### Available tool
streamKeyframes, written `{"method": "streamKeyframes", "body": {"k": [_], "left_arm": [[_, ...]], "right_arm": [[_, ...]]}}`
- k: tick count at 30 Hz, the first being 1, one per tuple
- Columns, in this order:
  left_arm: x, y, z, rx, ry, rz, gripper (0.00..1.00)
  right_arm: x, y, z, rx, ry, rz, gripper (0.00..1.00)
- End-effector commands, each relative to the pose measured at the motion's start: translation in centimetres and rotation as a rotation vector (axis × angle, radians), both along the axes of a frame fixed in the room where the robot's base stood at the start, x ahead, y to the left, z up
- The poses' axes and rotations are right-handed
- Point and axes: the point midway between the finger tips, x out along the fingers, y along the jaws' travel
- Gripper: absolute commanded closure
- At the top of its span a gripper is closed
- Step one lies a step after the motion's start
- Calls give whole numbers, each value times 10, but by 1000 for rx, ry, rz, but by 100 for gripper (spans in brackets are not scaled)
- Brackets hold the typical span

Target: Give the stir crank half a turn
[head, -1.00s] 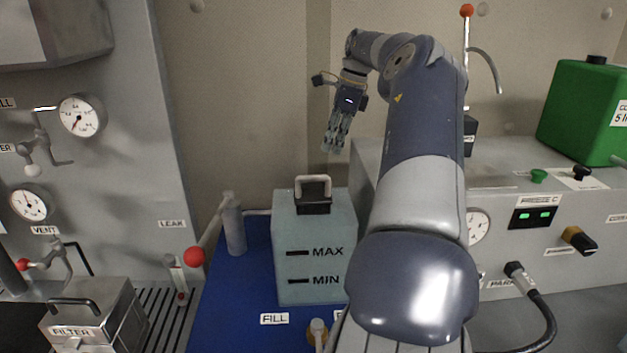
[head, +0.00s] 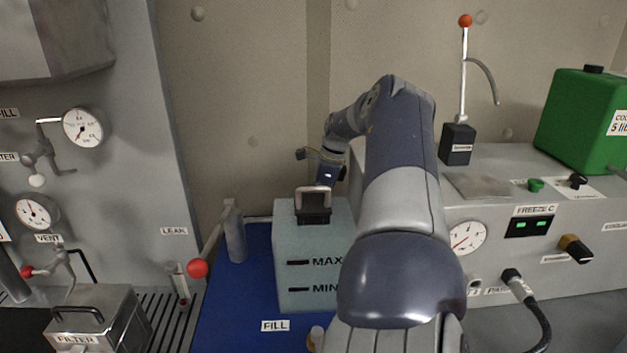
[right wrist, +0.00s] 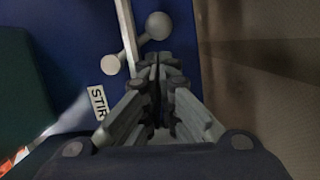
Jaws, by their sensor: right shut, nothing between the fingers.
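In the right wrist view the stir crank (right wrist: 135,45) is a pale arm with a rounded grey knob at one end and a smaller pale end at the other. The STIR label (right wrist: 97,102) lies beside it on the blue surface. My right gripper (right wrist: 158,65) is shut and empty, its fingertips near the crank's grey knob; I cannot tell whether they touch. In the head view its fingers and the crank are hidden behind the translucent tank (head: 300,265) marked MAX and MIN. My left gripper is not in view.
The tank's black lid with a pale handle (head: 313,203) stands in front of my right wrist. A red-ball lever (head: 197,267) is left of the tank. A grey console (head: 480,195) with a green canister (head: 585,115) stands at the right. The wall is close behind.

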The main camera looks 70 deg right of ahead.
Motion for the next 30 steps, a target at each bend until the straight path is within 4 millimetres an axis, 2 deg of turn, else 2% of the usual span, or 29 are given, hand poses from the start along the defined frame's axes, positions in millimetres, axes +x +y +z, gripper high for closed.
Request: {"method": "streamKeyframes", "body": {"k": [3, 10, 25, 30], "left_arm": [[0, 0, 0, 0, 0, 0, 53], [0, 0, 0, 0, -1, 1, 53], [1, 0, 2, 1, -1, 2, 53], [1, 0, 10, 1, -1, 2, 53]], "right_arm": [[2, 1, -14, 1, 3, 0, 100], [6, 2, -27, 0, 0, 0, 100], [6, 2, -29, 0, -1, 2, 100], [-5, -3, -27, 2, -2, 16, 100]]}}
